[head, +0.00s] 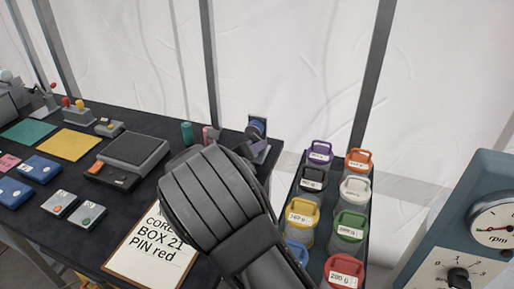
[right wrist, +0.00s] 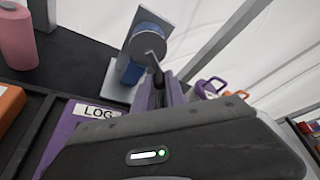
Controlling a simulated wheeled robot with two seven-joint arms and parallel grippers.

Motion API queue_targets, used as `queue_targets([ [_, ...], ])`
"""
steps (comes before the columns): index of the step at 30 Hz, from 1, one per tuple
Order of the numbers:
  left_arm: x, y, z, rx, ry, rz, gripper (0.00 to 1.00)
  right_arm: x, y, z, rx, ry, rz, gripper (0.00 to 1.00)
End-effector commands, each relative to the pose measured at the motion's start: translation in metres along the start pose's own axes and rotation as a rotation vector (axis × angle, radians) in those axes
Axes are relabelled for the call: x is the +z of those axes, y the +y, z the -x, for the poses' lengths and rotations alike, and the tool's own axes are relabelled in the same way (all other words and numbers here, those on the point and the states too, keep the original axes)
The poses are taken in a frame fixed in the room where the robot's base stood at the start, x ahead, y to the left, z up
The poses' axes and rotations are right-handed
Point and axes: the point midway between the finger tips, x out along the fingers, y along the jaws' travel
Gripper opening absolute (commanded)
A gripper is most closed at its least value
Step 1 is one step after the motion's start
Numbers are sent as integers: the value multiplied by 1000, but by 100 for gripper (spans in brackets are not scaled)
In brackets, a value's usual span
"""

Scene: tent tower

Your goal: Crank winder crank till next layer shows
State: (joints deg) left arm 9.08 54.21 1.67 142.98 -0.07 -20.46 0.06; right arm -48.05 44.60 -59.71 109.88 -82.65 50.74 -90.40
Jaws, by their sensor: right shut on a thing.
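The winder (head: 257,127) stands at the back right corner of the dark table, a grey upright plate with a blue roll. In the right wrist view the winder (right wrist: 140,22) shows its grey round hub and a short dark crank handle (right wrist: 157,73) below it. My right gripper (right wrist: 165,86) is shut on the crank handle, its fingers on either side of the handle. In the head view my own right arm hides most of that gripper. The blue roll shows one colour; any layer beneath is hidden. My left gripper is not in view.
A card (head: 145,262) reading "CORE BOX 21 PIN red" lies at the table's front. A purple LOG item (right wrist: 85,113) lies below the winder. Coloured, labelled weights (head: 301,213) stand right of the table. A blue-grey rpm panel (head: 480,185) is far right.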

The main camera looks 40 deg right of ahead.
Motion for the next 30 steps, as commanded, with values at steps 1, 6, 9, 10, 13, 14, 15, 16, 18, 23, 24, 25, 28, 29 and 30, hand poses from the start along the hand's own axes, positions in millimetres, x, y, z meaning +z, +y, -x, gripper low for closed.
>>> queue_targets([
  [1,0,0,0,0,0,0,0,0,0,0,6,0,-12,0],
  [6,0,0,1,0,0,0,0,0,3,0,34,0,-80,0],
  [9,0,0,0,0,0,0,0,-1,5,0,57,0,-138,0],
  [10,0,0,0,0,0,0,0,-1,6,0,66,0,-158,0],
  [13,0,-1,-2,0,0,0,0,-1,9,0,96,-1,-233,0],
  [14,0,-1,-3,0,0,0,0,-1,10,0,106,-1,-257,0],
  [15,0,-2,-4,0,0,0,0,-1,12,0,119,-1,-290,0],
  [16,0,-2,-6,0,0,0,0,-2,13,0,130,-1,-316,0],
  [18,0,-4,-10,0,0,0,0,-2,16,0,155,-2,-377,0],
  [23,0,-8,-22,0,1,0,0,-2,21,-1,211,-3,-519,0],
  [24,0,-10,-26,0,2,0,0,-1,23,-1,226,-4,-555,0],
  [25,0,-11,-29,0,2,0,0,-1,24,-1,236,-4,-582,0],
  [28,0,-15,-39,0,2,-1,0,0,27,0,273,-5,-671,0],
  [29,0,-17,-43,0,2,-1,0,0,28,0,284,-5,-698,0],
  [30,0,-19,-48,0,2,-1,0,0,30,0,297,-5,-733,0],
])
